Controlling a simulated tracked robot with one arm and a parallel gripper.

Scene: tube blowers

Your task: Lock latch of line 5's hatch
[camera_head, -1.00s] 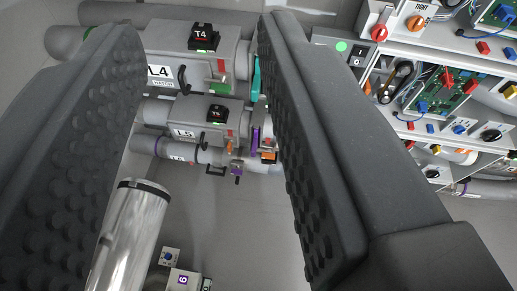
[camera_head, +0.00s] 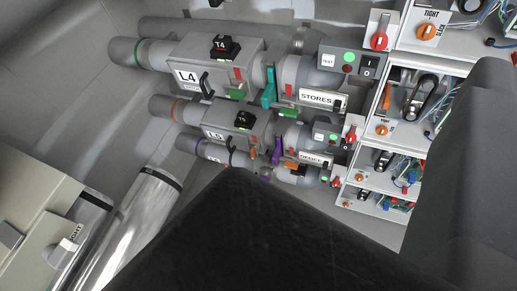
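The line 5 unit is a grey box with an "L5" label (camera_head: 214,136) and a black block marked T5 (camera_head: 243,119) on top, near the middle of the camera view. A dark curved handle (camera_head: 231,150) is on its front. A small red piece (camera_head: 259,131) and an orange piece (camera_head: 253,153) show at its right end. I cannot tell which part is the latch or whether it is locked. My gripper (camera_head: 355,180) appears as two dark finger shapes, one across the bottom centre and one at the right. They look apart, with nothing held between them.
The L4 box (camera_head: 215,58) is above line 5, with a teal lever (camera_head: 268,88) to its right. A purple lever (camera_head: 278,150) is right of line 5. Switch panels (camera_head: 385,130) stand at the right. A shiny pipe (camera_head: 140,215) and beige box (camera_head: 35,205) are at lower left.

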